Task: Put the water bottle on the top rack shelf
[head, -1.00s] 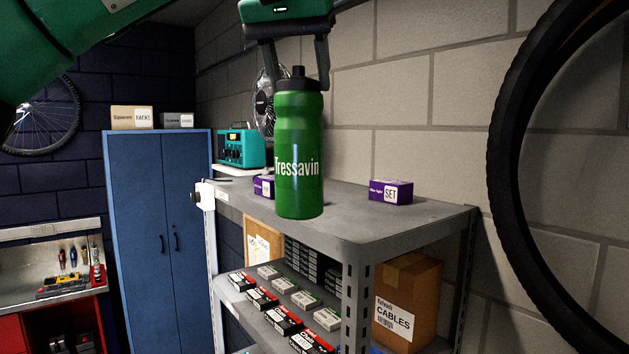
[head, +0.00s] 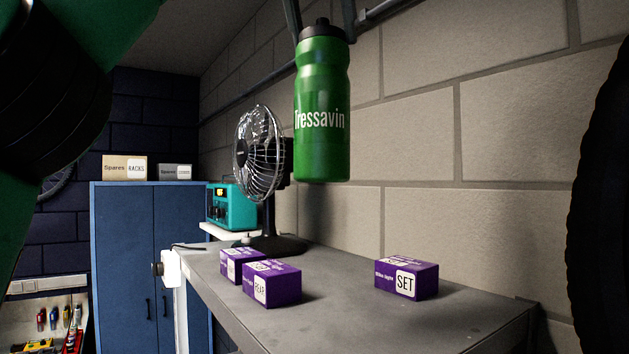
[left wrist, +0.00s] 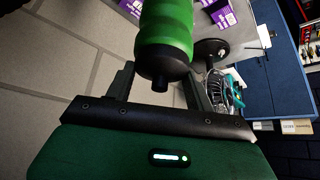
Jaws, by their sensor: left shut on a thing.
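The green water bottle (head: 322,115) with a black cap hangs upright in the head view, above the top rack shelf (head: 350,325). Its base is apart from the shelf, with wall showing below it. My left gripper (head: 322,28) is shut on the bottle near its cap; only its fingers show at the top edge. In the left wrist view, the bottle (left wrist: 165,35) sits between the fingers of my left gripper (left wrist: 160,78). My right gripper is not in view.
Two purple boxes (head: 272,283) stand at the shelf's left, and a purple SET box (head: 405,280) at its right. A black fan (head: 262,160) and a teal radio (head: 230,207) are behind. Bare shelf lies between the boxes and in front. A tyre (head: 605,200) is at right.

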